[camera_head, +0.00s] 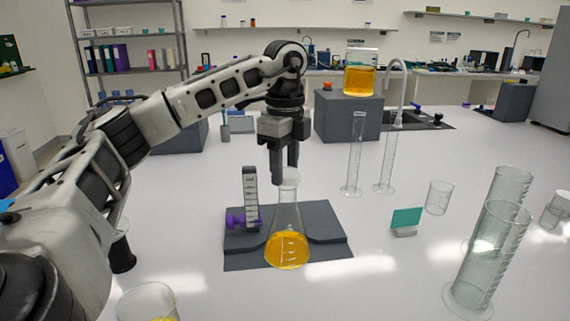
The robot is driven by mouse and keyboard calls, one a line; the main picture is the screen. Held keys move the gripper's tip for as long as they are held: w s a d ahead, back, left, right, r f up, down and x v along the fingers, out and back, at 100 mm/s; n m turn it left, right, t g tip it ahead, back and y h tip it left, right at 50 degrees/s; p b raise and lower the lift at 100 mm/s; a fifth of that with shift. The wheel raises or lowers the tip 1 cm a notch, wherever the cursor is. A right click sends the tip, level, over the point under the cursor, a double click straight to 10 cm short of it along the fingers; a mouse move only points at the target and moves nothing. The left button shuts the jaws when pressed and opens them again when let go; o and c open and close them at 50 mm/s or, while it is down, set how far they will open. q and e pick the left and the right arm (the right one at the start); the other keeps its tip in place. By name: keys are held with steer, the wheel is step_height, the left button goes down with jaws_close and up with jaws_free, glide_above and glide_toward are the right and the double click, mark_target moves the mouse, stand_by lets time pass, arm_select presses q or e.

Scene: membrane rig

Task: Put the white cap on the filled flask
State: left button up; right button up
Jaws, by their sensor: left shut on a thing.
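A conical flask (287,246) with orange liquid in its lower part stands upright on the dark grey base plate (325,222). My left gripper (286,175) points straight down directly over the flask's neck. It is shut on the white cap (290,175), a small pale piece between and just below the fingertips. The cap is at the flask's mouth; the fingers partly hide it, and I cannot tell whether it is seated or just above the rim. My right gripper is not in view.
A small upright scale with a purple knob (250,200) stands left of the flask. Tall glass cylinders (497,250) stand at the right, a teal card (407,218) nearer the middle. A grey block (347,117) with an orange-filled vessel (358,80) is behind.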

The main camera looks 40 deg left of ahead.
arm_select(q)
steer(key=shift+f, duration=0.2)
stand_by(0.3)
steer(key=shift+f+b, duration=0.75)
steer(key=shift+f, duration=0.2)
steer(key=o, duration=1)
steer(key=shift+o, duration=0.2)
